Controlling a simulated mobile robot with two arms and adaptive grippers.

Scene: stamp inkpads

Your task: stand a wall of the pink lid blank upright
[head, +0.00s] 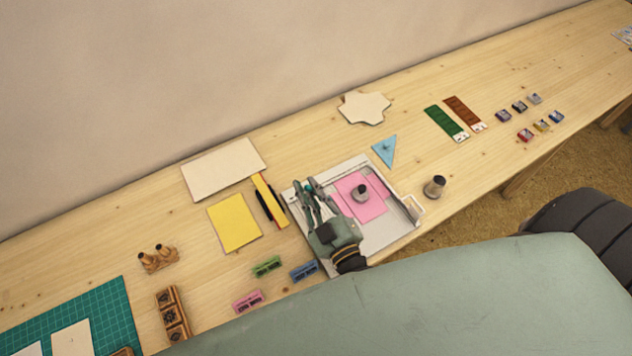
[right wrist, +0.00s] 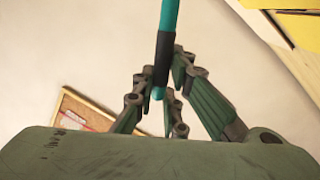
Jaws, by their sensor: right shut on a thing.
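The pink lid blank (head: 371,207) lies on a pale board (head: 392,240) near the middle of the table and looks flat. A dark round weight with a knob (head: 361,193) stands on it. My right gripper (head: 309,187) is over the board's left part, beside the blank's left edge. It is shut on a teal and black rod-like tool (right wrist: 164,55), which runs up between the fingers in the right wrist view. The tool is mostly hidden in the head view. My left gripper is not in view.
A yellow sheet (head: 234,223) and a yellow-black strip (head: 269,200) lie left of the board. Green (head: 266,266), blue (head: 304,270) and pink (head: 248,300) blocks lie at its lower left. A blue triangle (head: 385,150) and another knobbed weight (head: 434,187) lie near its right side.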

